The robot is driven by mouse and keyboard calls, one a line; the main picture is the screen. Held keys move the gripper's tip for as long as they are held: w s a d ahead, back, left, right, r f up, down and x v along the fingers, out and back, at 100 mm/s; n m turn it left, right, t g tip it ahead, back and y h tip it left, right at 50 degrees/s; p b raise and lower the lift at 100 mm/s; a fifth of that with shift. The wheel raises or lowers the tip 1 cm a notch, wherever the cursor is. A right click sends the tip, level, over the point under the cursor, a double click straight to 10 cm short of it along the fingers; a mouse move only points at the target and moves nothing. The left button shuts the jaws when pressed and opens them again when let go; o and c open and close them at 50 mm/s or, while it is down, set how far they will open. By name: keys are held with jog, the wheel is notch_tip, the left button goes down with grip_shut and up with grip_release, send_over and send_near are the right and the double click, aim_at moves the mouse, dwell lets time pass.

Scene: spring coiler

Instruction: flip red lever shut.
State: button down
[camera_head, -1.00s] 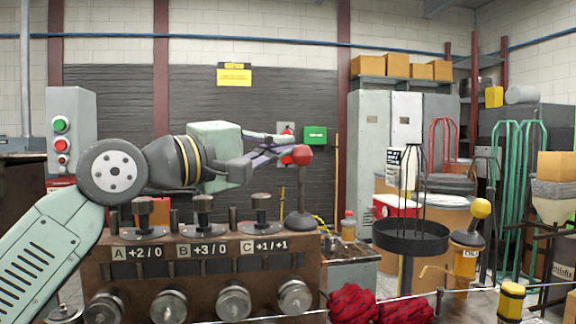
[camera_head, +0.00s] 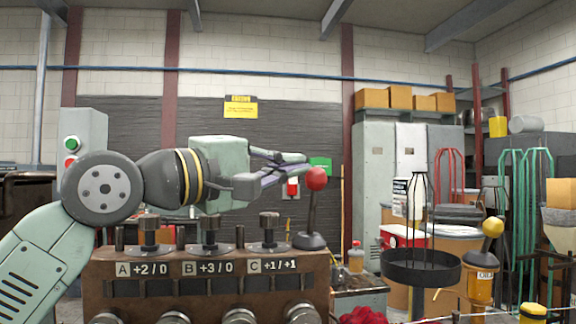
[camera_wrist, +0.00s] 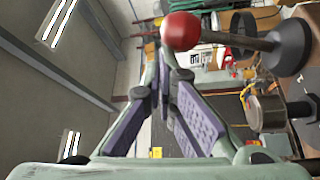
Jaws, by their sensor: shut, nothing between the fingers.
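The red lever has a red ball knob (camera_head: 316,179) on a dark stalk with a dark conical base, at the right end of the brown machine block (camera_head: 105,284). The stalk leans slightly right in the head view. My gripper (camera_head: 303,164) is shut and empty, reaching from the left, with its fingertips right beside the knob's upper left. In the wrist view the red knob (camera_wrist: 180,31) is just beyond the tips of my gripper (camera_wrist: 160,62). I cannot tell whether they touch. The stalk runs right to the base (camera_wrist: 291,48).
Several capped posts (camera_head: 211,232) stand on the block left of the lever, below my gripper. A black ring-shaped tray (camera_head: 421,268) and a yellow-knobbed post (camera_head: 493,228) stand to the right. A control box (camera_head: 85,140) with green and red buttons is at the left.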

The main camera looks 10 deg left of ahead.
jog(key=shift+s+d, duration=0.1)
jog(key=shift+d, duration=0.05)
jog(key=v, duration=1.2)
jog(key=shift+a, duration=0.2)
